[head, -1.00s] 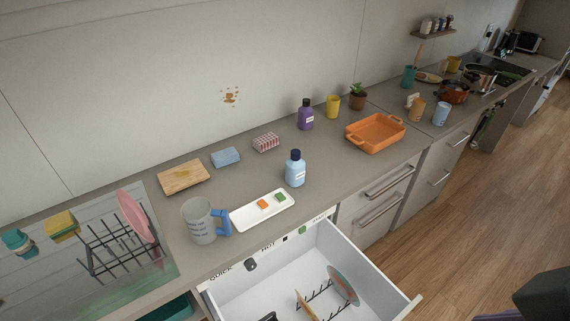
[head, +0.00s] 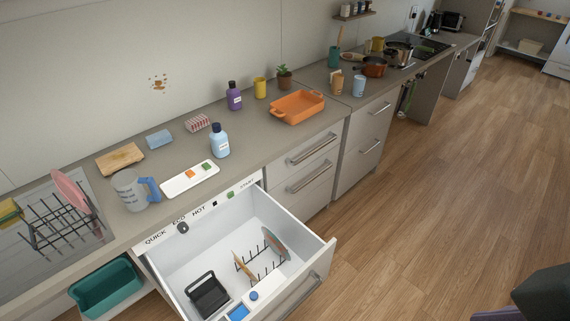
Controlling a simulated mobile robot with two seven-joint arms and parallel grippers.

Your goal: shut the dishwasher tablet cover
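The dishwasher drawer (head: 176,290) is pulled open below the counter. On its inner front edge is a white dispenser strip (head: 268,287) with a blue rectangular patch (head: 238,312) and a round blue knob (head: 254,296). The patch is cut close to the bottom of the picture. I cannot tell whether it is a tablet, an open recess or the cover itself. Neither gripper shows; only a dark part, apparently of my own arm, enters at the lower right.
In the drawer stand a black basket (head: 208,297), a rack with plates (head: 275,243) and a wooden board (head: 243,266). On the counter are a jug (head: 128,190), a white tray (head: 176,187) with orange and green tablets, and a blue bottle (head: 219,141). Floor (head: 430,220) at right is clear.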

